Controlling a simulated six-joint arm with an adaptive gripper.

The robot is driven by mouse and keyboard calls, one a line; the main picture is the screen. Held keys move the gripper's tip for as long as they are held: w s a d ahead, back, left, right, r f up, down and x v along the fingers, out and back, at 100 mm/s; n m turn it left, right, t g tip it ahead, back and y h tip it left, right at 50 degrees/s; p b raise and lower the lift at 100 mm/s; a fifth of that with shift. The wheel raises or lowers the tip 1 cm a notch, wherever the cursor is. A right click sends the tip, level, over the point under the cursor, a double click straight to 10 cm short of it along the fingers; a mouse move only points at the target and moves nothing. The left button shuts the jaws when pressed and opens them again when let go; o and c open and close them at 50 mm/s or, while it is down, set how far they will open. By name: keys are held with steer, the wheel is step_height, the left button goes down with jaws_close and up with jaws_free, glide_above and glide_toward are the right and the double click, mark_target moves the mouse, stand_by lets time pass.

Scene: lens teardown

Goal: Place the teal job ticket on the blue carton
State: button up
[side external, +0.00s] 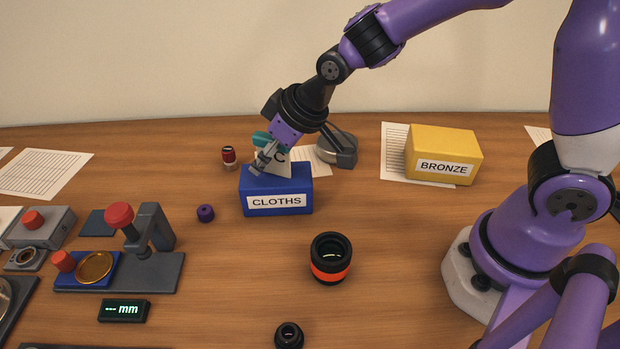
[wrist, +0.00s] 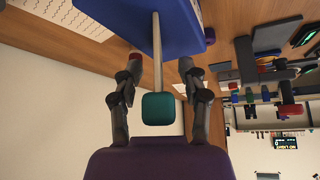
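The blue carton (side external: 276,192), labelled CLOTHS, stands on the table, and it also shows in the wrist view (wrist: 185,35). The job ticket (side external: 278,158) is a pale card with a dark letter and a teal top, and it appears to stand upright at the carton's top. In the wrist view its teal block (wrist: 158,108) is close to the camera, with the card edge-on as a grey strip. My gripper (wrist: 158,68) is open, a finger on each side of the strip with gaps between. In the side view my gripper (side external: 262,165) partly hides the ticket.
A yellow BRONZE carton (side external: 443,155) stands at right on paper. A grey device (side external: 338,148) is just behind the blue carton. A red-capped part (side external: 229,157) and purple ring (side external: 206,213) lie left. A lens barrel (side external: 330,258) is in front; a press (side external: 150,235) stands left.

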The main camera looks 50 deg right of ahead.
steer(key=shift+r, duration=0.15)
steer(key=shift+s+r, duration=0.1)
steer(key=shift+r, duration=0.15)
steer(key=v, duration=1.1)
steer(key=s+d+m+h, duration=0.2)
steer(key=s+d+m, duration=0.2)
steer(key=s+d, duration=0.4)
steer(key=shift+s+d+f+g, duration=0.2)
steer(key=shift+s+f+g, duration=0.15)
steer(key=shift+s, duration=0.6)
